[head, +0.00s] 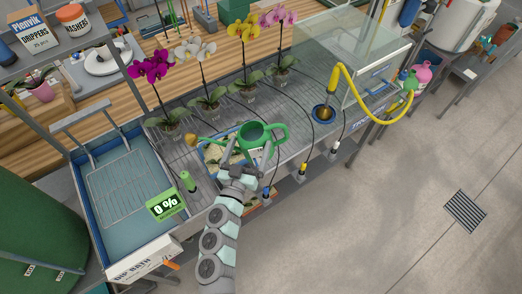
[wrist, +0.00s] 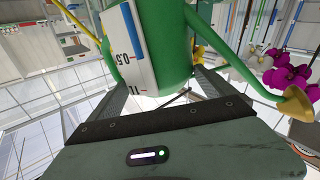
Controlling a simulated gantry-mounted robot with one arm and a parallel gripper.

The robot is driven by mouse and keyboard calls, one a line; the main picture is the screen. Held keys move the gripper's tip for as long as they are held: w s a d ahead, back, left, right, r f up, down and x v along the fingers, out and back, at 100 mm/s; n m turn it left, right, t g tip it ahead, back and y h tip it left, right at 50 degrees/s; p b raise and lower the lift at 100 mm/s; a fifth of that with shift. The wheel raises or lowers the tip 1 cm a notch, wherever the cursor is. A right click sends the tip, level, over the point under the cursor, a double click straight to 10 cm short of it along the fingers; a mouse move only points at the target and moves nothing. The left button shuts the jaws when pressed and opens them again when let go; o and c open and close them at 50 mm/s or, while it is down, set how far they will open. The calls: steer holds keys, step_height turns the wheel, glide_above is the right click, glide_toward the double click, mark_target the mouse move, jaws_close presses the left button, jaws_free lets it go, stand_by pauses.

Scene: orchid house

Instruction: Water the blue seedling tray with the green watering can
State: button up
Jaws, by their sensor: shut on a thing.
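The green watering can (head: 255,140) is held above the bench, with its handle to the right and its brass-coloured rose (head: 191,140) to the left. My gripper (head: 240,170) is shut on the can's body. In the wrist view, the green can (wrist: 174,40) stands between my two fingers (wrist: 160,98), with a white scale on its side and the rose (wrist: 298,103) at the right. The blue seedling tray (head: 202,154), with small plants in it, lies beneath the can and spout. The can and my arm hide part of it. No water shows from the rose.
Magenta, white, yellow and pink orchids (head: 151,66) stand behind on the slatted bench. A blue dip bath (head: 120,190) is at left, with a green "0 %" sign (head: 165,204) beside it. A glass case (head: 350,55) and a yellow hose (head: 375,113) are at right.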

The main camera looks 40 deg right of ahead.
mark_target(250, 136)
steer(key=d+g+b, duration=0.1)
steer(key=d, duration=0.1)
steer(key=d+f+m+g+h+b, duration=0.1)
steer(key=d, duration=0.1)
steer(key=d+m+g+h, duration=0.1)
steer(key=d+g, duration=0.1)
steer(key=shift+s+d+f+b, duration=0.1)
steer(key=shift+s+f+b, duration=0.15)
steer(key=shift+f+b, duration=0.15)
steer(key=shift+w+a+f+n+t+h+b, duration=0.2)
steer(key=shift+w+a+f+n+b, duration=0.2)
steer(key=shift+w+a+b, duration=0.3)
steer(key=shift+w+a+f+n+t+h+b, duration=0.1)
steer(key=shift+w+a+f+n+h+b, duration=0.15)
steer(key=shift+w+a+n+b, duration=0.25)
steer(key=shift+w+a+r+p, duration=0.25)
steer(key=shift+r+p, duration=0.2)
steer(key=shift+p, duration=0.15)
steer(key=r+n+p, duration=0.1)
steer(key=n+t+p, duration=0.1)
steer(key=p, duration=0.1)
steer(key=shift+w+a+r, duration=0.15)
steer(key=shift+w+r, duration=0.1)
steer(key=shift+r, duration=0.1)
steer(key=shift+n, duration=0.3)
stand_by(0.9)
steer(key=shift+s+f+m+g, duration=0.25)
steer(key=shift+f+m+g, duration=0.35)
steer(key=shift+m, duration=0.4)
